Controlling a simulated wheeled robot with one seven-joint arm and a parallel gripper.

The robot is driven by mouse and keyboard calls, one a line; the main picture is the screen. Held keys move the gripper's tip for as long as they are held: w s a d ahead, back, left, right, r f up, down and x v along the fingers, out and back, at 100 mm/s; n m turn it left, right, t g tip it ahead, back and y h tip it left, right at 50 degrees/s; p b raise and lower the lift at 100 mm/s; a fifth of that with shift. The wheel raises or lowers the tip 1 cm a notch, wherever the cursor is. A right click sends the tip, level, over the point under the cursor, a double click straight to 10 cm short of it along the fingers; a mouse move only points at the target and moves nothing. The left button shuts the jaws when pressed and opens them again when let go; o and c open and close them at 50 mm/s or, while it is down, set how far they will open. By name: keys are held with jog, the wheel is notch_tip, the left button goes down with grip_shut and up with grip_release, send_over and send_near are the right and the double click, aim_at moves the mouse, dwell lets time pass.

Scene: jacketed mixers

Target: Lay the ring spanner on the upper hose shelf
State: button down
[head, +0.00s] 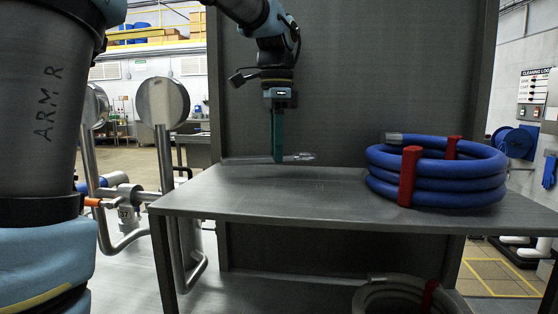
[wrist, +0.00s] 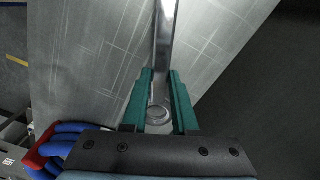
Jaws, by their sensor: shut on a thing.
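The ring spanner (head: 300,157) is a slim bright metal bar, lying roughly level across my gripper (head: 278,158). In the wrist view my gripper (wrist: 159,95) has its green fingers shut on the spanner (wrist: 164,40); a ring end shows between the fingers and the shank runs away toward the top edge. The upper hose shelf (head: 290,195) is a grey metal plate, and also fills much of the wrist view (wrist: 95,60). The spanner is over the shelf's rear left part, very close to its surface; I cannot tell whether it touches.
A coiled blue hose (head: 440,177) with red straps sits on the shelf's right side, also in the wrist view (wrist: 70,132). A grey back panel (head: 350,90) rises behind. Another coiled hose (head: 385,298) is below. The shelf's left and middle are clear.

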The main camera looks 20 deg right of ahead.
jog(key=shift+f, duration=1.4)
jog(key=c, duration=0.7)
grip_release()
jog(key=shift+f, duration=0.1)
notch_tip(320, 180, up, 12)
jog(key=shift+r, duration=0.15)
